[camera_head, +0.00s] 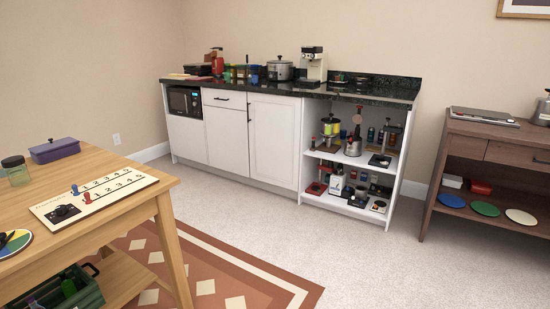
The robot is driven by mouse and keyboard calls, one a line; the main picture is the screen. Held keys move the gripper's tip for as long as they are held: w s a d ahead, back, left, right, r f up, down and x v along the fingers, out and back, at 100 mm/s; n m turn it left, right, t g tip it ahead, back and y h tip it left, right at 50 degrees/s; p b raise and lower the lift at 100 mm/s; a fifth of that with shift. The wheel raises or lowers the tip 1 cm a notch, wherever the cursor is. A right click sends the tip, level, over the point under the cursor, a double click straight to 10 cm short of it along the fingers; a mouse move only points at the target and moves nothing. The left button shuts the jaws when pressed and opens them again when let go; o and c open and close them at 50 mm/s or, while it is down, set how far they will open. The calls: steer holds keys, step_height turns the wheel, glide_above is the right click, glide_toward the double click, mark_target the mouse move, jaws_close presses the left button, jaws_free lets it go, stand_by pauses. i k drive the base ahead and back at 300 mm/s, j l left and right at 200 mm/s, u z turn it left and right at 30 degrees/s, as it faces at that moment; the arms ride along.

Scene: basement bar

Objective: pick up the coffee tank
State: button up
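I cannot tell for sure which object is the coffee tank. A coffee machine (314,65), pale with a dark top, stands upright on the right part of the black countertop (352,93). The open shelf unit (308,142) below holds a silver metal pot (352,148) and a canister with yellow parts (331,126) on its upper board. Several small red, black and white items crowd its lower board, too small to tell apart. My gripper is not in view.
A wooden table (150,165) with a board game (95,195) and purple box (55,150) fills the near left. A brown cabinet (485,140) stands at right. A steel cooker (280,71) is beside the coffee machine. Carpet (350,250) before the shelves is clear.

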mark_target(304, 63)
steer(key=i, duration=1.5)
steer(key=i+l+u, duration=0.1)
steer(key=i, duration=1.4)
steer(key=i+l+u, duration=0.2)
steer(key=i, duration=0.25)
steer(key=i+l+u, duration=0.1)
steer(key=i+u, duration=0.15)
steer(key=i, duration=0.2)
